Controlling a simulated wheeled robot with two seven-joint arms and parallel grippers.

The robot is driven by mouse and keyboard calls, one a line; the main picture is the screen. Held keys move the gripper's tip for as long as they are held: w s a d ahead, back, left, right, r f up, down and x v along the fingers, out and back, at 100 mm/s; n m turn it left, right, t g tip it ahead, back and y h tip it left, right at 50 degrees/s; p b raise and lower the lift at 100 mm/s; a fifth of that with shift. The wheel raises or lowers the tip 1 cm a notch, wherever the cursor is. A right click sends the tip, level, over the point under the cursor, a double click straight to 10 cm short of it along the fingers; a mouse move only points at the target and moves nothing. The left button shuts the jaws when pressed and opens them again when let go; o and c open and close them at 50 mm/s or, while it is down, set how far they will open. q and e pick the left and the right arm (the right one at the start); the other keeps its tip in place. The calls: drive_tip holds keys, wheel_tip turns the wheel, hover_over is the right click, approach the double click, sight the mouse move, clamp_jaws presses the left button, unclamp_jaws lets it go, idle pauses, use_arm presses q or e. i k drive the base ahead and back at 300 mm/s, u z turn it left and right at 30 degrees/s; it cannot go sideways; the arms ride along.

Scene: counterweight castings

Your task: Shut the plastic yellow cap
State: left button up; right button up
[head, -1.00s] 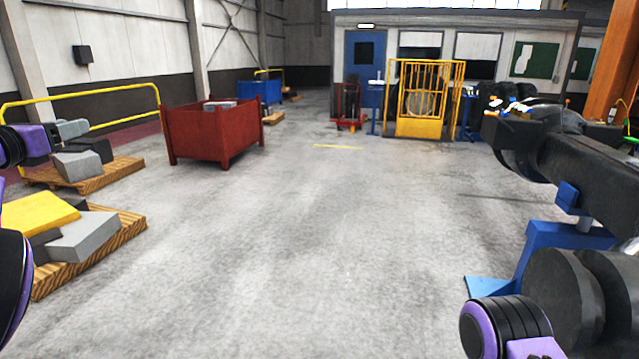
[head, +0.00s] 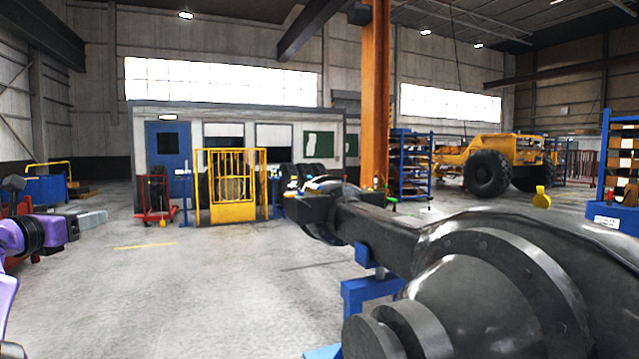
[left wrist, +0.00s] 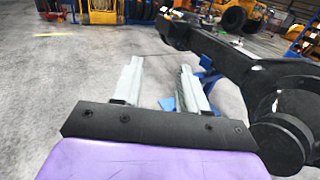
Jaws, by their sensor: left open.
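The yellow cap (head: 541,197) stands upright on top of the big dark axle housing (head: 470,290), at the right of the head view. It looks like a small rounded tab, raised rather than lying flat. My left gripper (head: 92,219) is at the far left of the head view, open and empty, well away from the cap. In the left wrist view its two grey fingers (left wrist: 160,72) are apart with only floor between them, left of the axle housing (left wrist: 275,85). The cap cannot be made out there. My right gripper is in no view.
A blue stand (head: 368,292) holds the axle housing. A yellow cage (head: 231,212) and a red hand truck (head: 155,215) stand at the back. An orange column (head: 375,100), blue racks and a yellow vehicle (head: 500,152) are behind the housing.

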sight(540, 201)
drive_tip(key=z, duration=1.7)
drive_tip(key=i, duration=1.5)
